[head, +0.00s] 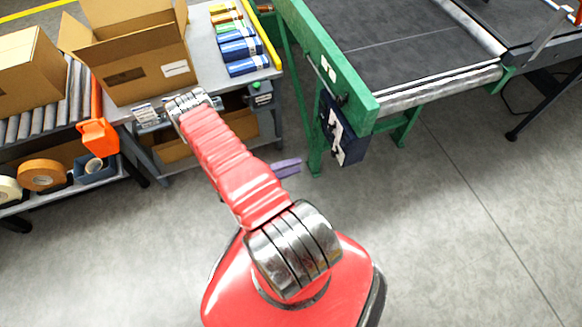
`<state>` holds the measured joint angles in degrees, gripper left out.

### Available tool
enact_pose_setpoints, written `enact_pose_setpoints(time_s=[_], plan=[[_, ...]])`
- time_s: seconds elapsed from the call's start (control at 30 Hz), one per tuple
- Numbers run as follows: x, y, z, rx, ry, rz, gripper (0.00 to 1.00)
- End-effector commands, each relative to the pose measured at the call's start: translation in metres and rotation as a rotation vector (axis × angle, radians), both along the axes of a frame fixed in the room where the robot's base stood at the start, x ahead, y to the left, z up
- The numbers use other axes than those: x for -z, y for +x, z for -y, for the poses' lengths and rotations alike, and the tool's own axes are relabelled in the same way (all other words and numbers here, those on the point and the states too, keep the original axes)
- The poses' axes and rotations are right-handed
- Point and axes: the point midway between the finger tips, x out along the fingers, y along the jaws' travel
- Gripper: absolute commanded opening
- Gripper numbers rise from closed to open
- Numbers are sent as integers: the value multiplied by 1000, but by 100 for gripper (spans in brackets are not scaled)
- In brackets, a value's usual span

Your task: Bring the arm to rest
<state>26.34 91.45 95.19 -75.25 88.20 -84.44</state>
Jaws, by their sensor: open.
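My red arm (222,160) rises from its base at the bottom middle and reaches up and left. A ringed metal joint (290,245) sits at its near end. A second metal joint (188,100) sits at its far end, in front of the grey worktable's near edge. The part beyond that joint is mostly hidden behind the arm. Purple prongs (287,168) show past the arm's right side over the floor. They look like part of my gripper, open, with nothing seen in it. The rest of it is hidden.
The grey worktable (205,50) holds an open carton (135,50) and several coloured packs (240,45). A roller conveyor with another carton (25,70) and a shelf of tape rolls (42,175) stand left. A green-framed belt machine (335,60) stands right. The floor (440,240) at lower right is clear.

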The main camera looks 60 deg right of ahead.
Motion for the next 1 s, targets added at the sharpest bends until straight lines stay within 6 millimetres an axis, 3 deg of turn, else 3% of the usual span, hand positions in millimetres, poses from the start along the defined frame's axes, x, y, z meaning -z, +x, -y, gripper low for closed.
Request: enact_pose_setpoints(time_s=[0.83,1.0], plan=[[0,4,-5,1,-3,4,42],[3,3,-5,5,-45,70,42]])
